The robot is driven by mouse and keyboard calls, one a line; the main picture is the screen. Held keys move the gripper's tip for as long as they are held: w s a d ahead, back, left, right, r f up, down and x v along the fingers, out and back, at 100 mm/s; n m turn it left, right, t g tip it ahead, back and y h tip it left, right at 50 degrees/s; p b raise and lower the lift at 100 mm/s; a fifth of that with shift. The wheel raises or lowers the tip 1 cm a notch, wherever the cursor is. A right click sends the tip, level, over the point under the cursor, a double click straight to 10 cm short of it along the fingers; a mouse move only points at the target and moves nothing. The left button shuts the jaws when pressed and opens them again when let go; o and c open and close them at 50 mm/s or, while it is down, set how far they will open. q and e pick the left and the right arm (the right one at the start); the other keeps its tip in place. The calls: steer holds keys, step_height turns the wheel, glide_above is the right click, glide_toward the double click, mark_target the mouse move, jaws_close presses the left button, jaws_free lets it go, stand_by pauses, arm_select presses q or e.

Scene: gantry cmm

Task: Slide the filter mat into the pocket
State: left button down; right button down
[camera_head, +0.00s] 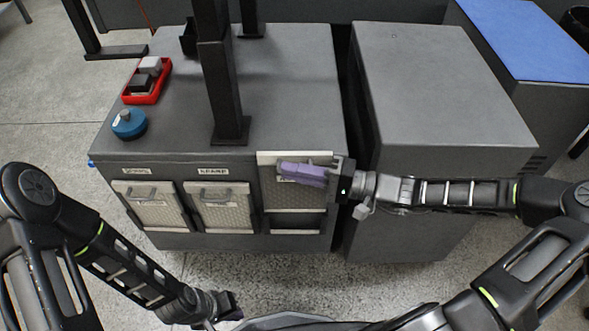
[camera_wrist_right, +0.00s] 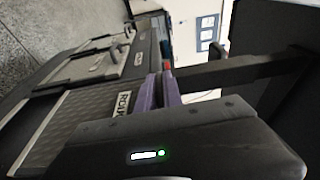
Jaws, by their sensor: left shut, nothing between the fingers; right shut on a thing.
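In the right wrist view the purple fingers (camera_wrist_right: 164,92) are beside the mat's mesh face (camera_wrist_right: 75,125). My left gripper (camera_head: 228,304) is shut and empty, low in front of the cabinet.
Two mats with handles (camera_head: 150,207) (camera_head: 222,208) sit in the left and middle pockets. On the cabinet top (camera_head: 285,75) are a red tray (camera_head: 148,97), a blue round object (camera_head: 128,124) and a black column (camera_head: 220,90). A grey cabinet (camera_head: 440,85) stands right.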

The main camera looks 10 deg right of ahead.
steer(key=shift+f+b, duration=0.35)
steer(key=shift+f, duration=0.4)
steer(key=shift+s+p, duration=0.1)
steer(key=shift+p, duration=0.8)
stand_by(0.8)
steer(key=shift+f, duration=0.15)
stand_by(0.3)
steer(key=shift+f, duration=0.35)
stand_by(0.6)
steer(key=shift+f, duration=0.25)
